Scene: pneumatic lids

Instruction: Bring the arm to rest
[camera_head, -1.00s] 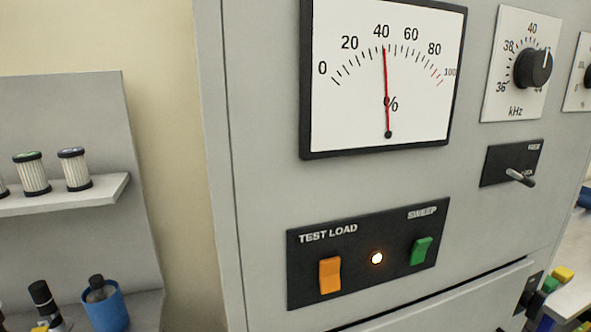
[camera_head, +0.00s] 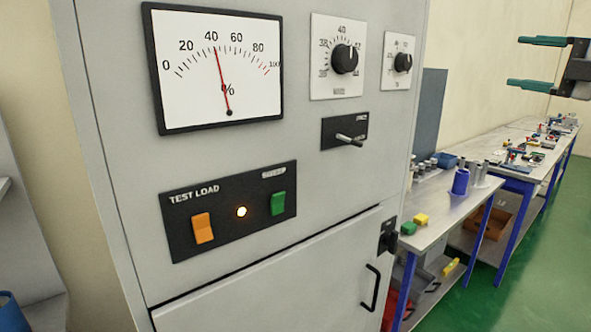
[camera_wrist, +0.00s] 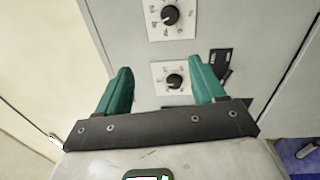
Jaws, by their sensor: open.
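My gripper (camera_head: 538,62) shows at the upper right of the head view, its two green fingers apart and nothing between them. It is to the right of the grey cabinet (camera_head: 335,258) and clear of it in that view. In the wrist view my gripper (camera_wrist: 163,88) is also open and empty, with the cabinet's front and two black knobs, an upper knob (camera_wrist: 170,15) and a lower knob (camera_wrist: 174,81), beyond the fingers.
The cabinet carries a percent meter (camera_head: 190,95) reading a little above 40, an orange switch (camera_head: 202,228), a lit lamp (camera_head: 241,212), a green switch (camera_head: 278,203) and a toggle (camera_head: 349,139). Workbenches (camera_head: 440,225) with small parts stand to the right. Green floor (camera_head: 490,300) is free.

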